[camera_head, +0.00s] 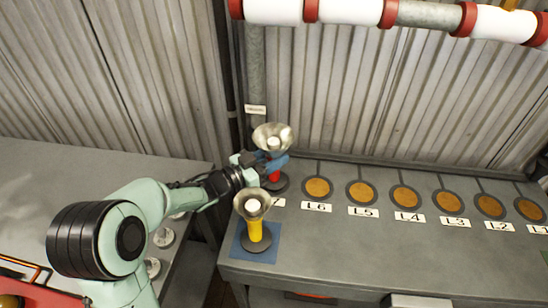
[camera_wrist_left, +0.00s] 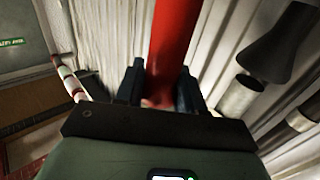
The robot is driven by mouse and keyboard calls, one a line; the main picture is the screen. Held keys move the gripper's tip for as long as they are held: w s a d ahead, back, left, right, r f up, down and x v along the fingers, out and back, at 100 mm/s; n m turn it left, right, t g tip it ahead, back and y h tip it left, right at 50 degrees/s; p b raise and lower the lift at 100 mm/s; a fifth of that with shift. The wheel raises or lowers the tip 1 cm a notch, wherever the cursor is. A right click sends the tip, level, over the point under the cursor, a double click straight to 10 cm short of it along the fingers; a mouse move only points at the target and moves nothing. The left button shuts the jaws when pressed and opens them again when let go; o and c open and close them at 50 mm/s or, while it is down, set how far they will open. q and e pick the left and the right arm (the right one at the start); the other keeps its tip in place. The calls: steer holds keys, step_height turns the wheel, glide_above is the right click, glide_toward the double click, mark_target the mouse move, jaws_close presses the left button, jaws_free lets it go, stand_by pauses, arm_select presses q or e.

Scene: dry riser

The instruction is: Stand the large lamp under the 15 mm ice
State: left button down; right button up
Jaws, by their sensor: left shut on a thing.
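A lamp with a red stem (camera_head: 274,176) and a wide metal funnel top (camera_head: 273,137) stands upright at the back left end of the bench, its dark base at or just over the spot beside the L6 label. My left gripper (camera_head: 270,163) is shut on the red stem, below the funnel. In the left wrist view the red stem (camera_wrist_left: 176,40) runs between the fingers (camera_wrist_left: 158,90). A yellow-stemmed lamp (camera_head: 255,230) with a similar funnel stands on a blue mat (camera_head: 236,248) in front. White sleeves (camera_head: 350,11), perhaps ice, cover parts of the overhead pipe. No thickness marking is readable.
A row of orange discs (camera_head: 318,188) labelled L6 to L1 runs along the bench (camera_head: 380,255). A vertical grey pipe (camera_head: 255,70) rises behind the red lamp. A corrugated wall stands behind. The bench front is mostly clear; a gap separates it from the left table (camera_head: 60,165).

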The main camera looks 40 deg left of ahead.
arm_select(q)
steer(key=shift+d+f, duration=0.1)
steer(key=shift+f, duration=0.55)
steer(key=c, duration=0.7)
jaws_free()
steer(key=shift+s+f, duration=0.1)
steer(key=shift+f, duration=0.1)
steer(key=shift+r+p, duration=0.5)
steer(key=shift+r, duration=0.05)
steer(key=v, duration=1.1)
steer(key=shift+s+a+r, duration=0.3)
steer(key=shift+r, duration=0.1)
